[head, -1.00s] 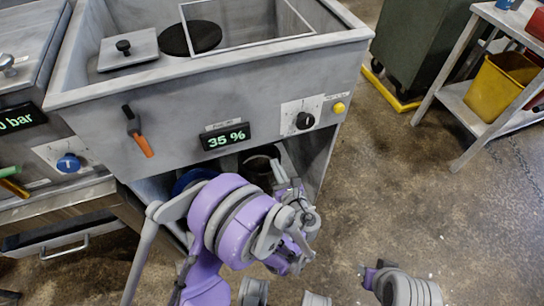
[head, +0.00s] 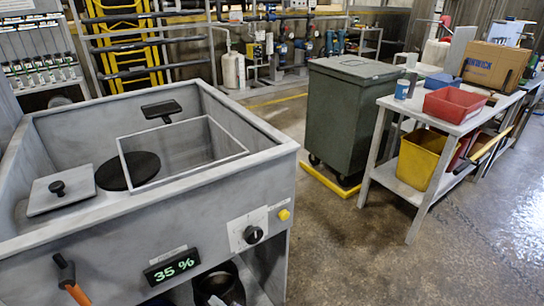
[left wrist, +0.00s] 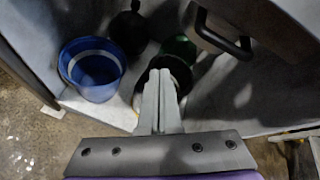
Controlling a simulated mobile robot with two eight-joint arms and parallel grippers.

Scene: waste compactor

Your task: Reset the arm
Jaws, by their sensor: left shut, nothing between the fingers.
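My left gripper (left wrist: 158,98) shows in the left wrist view, its two grey fingers together with nothing between them. It points into the space under the compactor. A blue bucket (left wrist: 72,90) stands to the left of the fingers, and a dark green container (left wrist: 178,48) lies just past their tips. In the head view, the grey compactor (head: 215,205) fills the left side, with a 35 % display, a black knob and a yellow button on its front. Neither of my grippers shows in the head view.
A dark rounded object (left wrist: 130,30) stands behind the bucket. A green wheeled bin (head: 350,110) and a metal table (head: 395,190) stand at right. The floor (head: 350,255) before them is clear.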

